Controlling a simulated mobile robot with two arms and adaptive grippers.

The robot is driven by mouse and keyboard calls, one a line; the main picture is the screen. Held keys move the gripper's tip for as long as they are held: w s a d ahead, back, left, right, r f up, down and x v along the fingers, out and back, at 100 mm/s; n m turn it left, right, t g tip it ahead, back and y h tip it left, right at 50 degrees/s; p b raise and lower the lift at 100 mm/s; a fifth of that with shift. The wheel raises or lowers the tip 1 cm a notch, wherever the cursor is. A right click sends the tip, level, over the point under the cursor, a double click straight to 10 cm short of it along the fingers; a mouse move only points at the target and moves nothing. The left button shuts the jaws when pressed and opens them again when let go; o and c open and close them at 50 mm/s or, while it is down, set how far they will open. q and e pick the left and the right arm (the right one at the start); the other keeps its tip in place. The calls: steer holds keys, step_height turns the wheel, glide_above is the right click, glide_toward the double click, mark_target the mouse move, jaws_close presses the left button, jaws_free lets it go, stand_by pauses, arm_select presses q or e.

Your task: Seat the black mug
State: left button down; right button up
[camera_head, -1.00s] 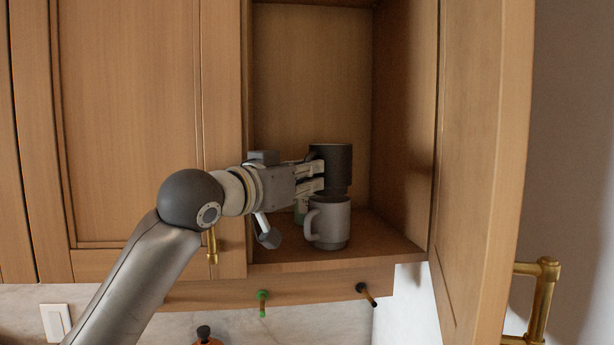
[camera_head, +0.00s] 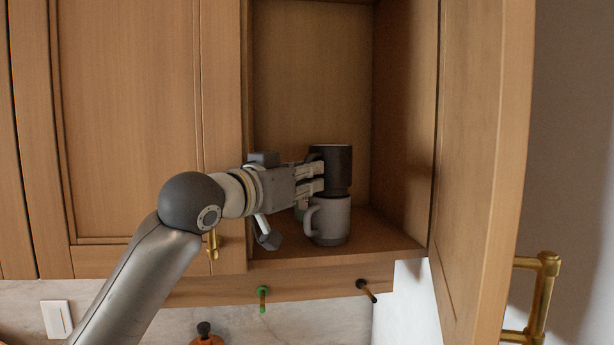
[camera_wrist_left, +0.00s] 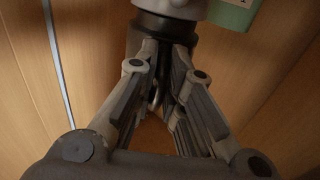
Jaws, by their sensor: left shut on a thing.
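The black mug (camera_head: 335,168) is upright inside the open cabinet, directly above a grey mug (camera_head: 330,220). Its base meets the grey mug's rim; I cannot tell whether it is fully seated. My left gripper (camera_head: 318,178) comes in from the left and is shut on the black mug's left side, where the handle is. In the left wrist view the black mug (camera_wrist_left: 150,28) lies between the fingertips (camera_wrist_left: 163,45), and the grey mug (camera_wrist_left: 175,8) shows at the top edge. The grey mug stands on the cabinet floor with its handle to the left. My right gripper is not in view.
The open cabinet door (camera_head: 480,150) stands on the right. Hooks (camera_head: 262,298) hang below the cabinet. The cabinet floor (camera_head: 385,235) is clear at the right.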

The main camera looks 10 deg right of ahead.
arm_select(q)
steer(key=shift+f+b, duration=0.55)
steer(key=shift+f, duration=0.25)
steer(key=c, duration=1.4)
jaws_free()
steer(key=shift+c, duration=0.2)
steer(key=shift+f, duration=0.1)
steer(key=v, duration=1.2)
